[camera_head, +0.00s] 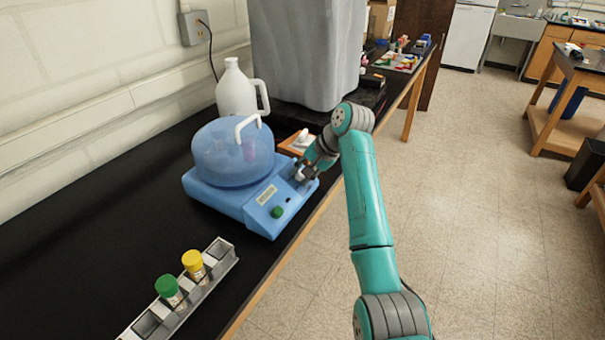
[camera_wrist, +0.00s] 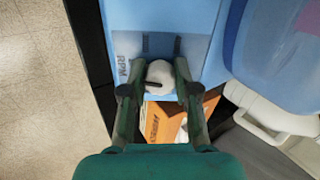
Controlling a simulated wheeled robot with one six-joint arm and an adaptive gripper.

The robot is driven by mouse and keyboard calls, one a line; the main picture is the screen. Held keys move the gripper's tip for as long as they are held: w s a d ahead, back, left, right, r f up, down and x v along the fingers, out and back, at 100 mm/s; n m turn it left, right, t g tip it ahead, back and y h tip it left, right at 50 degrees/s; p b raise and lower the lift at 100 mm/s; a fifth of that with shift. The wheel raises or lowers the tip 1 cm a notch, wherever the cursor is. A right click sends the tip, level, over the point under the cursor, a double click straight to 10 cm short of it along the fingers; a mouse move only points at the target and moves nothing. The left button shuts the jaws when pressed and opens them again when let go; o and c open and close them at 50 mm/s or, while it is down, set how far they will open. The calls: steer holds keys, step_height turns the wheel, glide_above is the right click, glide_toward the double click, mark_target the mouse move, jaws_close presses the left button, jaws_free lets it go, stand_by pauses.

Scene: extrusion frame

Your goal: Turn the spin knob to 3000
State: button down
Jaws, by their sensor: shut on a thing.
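A blue centrifuge (camera_head: 262,192) with a domed, see-through lid (camera_head: 225,150) stands on the black bench, and its lid is closed. My gripper (camera_head: 301,176) reaches down to the far right end of its front panel. In the wrist view my gripper (camera_wrist: 160,80) is shut on the white spin knob (camera_wrist: 159,76), one finger on each side of it. A dark pointer mark lies on the knob, and the letters RPM are on the panel beside it. The number that the pointer shows cannot be read. A green button (camera_head: 277,212) is at the panel's near end.
A white jug (camera_head: 237,92) stands behind the centrifuge. An orange box (camera_head: 294,146) lies close beyond my gripper. A tube rack (camera_head: 222,255) with a green-capped tube (camera_head: 168,287) and a yellow-capped tube (camera_head: 193,263) is nearer. The bench edge runs below my arm.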

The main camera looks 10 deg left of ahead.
steer(key=m, duration=0.5)
steer(key=shift+m, duration=2.4)
steer(key=c, duration=0.9)
jaws_free()
steer(key=shift+o, duration=0.2)
steer(key=v, duration=1.2)
steer(key=shift+f, duration=0.1)
